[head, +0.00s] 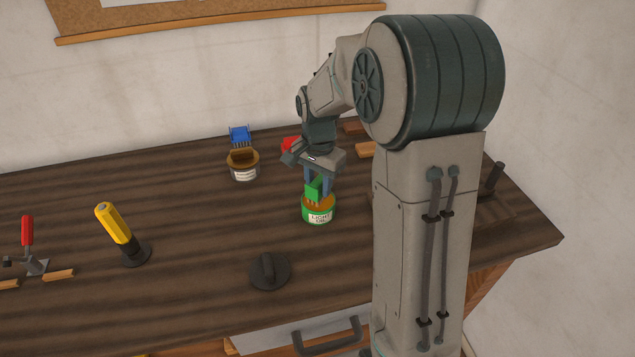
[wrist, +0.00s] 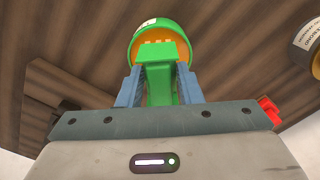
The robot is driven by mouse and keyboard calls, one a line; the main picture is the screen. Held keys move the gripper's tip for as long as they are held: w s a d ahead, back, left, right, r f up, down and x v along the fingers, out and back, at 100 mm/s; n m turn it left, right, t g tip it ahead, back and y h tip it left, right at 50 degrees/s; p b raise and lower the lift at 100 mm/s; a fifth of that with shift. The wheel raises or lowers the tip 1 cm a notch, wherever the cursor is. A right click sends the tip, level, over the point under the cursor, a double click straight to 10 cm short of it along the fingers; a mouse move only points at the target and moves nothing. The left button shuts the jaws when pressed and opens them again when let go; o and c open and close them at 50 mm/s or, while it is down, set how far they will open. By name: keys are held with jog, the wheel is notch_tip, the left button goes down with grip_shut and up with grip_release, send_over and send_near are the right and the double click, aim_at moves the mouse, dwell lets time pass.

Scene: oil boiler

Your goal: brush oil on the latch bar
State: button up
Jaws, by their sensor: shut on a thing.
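A green tin labelled "LIGHT OIL" (head: 319,217) stands on the workbench just left of my arm in the head view. My gripper (head: 317,179) is above it, pointing down, shut on a green brush (head: 314,192). The brush's lower end is at the tin's orange opening. In the wrist view the brush (wrist: 160,72) sits between my blue fingers, with the tin (wrist: 143,32) beyond it. I cannot tell how deep the bristles reach. No part is clearly identifiable as the latch bar; my arm hides part of the bench's right side.
A second tin (head: 244,171) with a blue brush (head: 240,136) stands behind left. A black knobbed disc (head: 269,271) lies in front, a yellow-handled tool (head: 115,228) and red-handled clamp (head: 28,235) at left. A black handle (head: 494,178) rises right of my arm.

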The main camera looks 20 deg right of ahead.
aim_at(318, 180)
jog(key=shift+r+p, duration=1.9)
jog(key=shift+r, duration=1.15)
jog(key=shift+a+f, duration=0.1)
